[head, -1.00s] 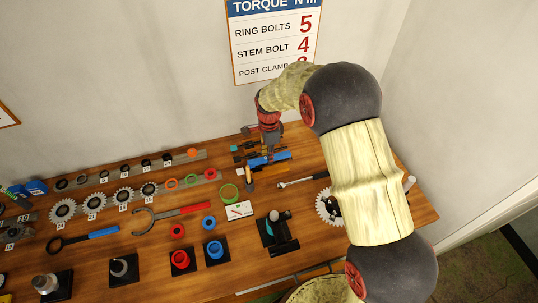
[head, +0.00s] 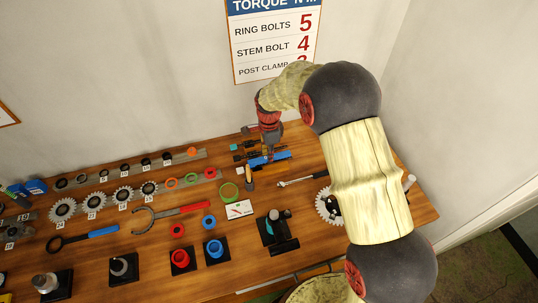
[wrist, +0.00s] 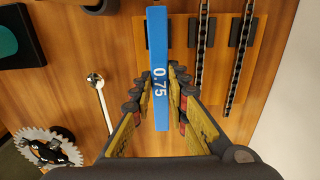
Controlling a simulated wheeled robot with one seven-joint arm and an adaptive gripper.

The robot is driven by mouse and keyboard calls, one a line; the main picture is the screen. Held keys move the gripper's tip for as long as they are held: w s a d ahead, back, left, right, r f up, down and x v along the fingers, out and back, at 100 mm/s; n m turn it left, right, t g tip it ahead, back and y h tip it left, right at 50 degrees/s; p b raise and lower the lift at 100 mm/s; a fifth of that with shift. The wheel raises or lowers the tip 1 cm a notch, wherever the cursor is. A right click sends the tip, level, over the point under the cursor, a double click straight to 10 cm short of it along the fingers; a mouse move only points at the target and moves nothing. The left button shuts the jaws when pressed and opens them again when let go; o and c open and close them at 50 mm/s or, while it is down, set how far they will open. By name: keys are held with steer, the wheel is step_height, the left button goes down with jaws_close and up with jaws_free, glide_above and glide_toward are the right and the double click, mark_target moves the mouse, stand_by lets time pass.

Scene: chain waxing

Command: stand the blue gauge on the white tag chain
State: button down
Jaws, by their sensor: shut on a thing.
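The blue gauge (wrist: 158,45), a long bar marked 0.75, is between the fingers of my gripper (wrist: 160,78) in the wrist view. My gripper is shut on it. In the head view the gauge (head: 271,159) shows beneath my gripper (head: 269,152) at the back of the bench. Two dark chains (wrist: 201,45) (wrist: 239,55) run along a wooden board right of the gauge in the wrist view. No white tag is clear there, so I cannot tell which chain bears it. Whether the gauge touches the board is hidden.
A ratchet wrench (head: 300,181) and a toothed ring (head: 325,206) lie to the right and front. The wall stands close behind.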

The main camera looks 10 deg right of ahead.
steer(key=shift+f, duration=0.35)
stand_by(0.7)
steer(key=c, duration=1.7)
jaws_free()
steer(key=shift+o, duration=0.2)
steer(key=shift+r, duration=0.1)
step_height(320, 180, up, 12)
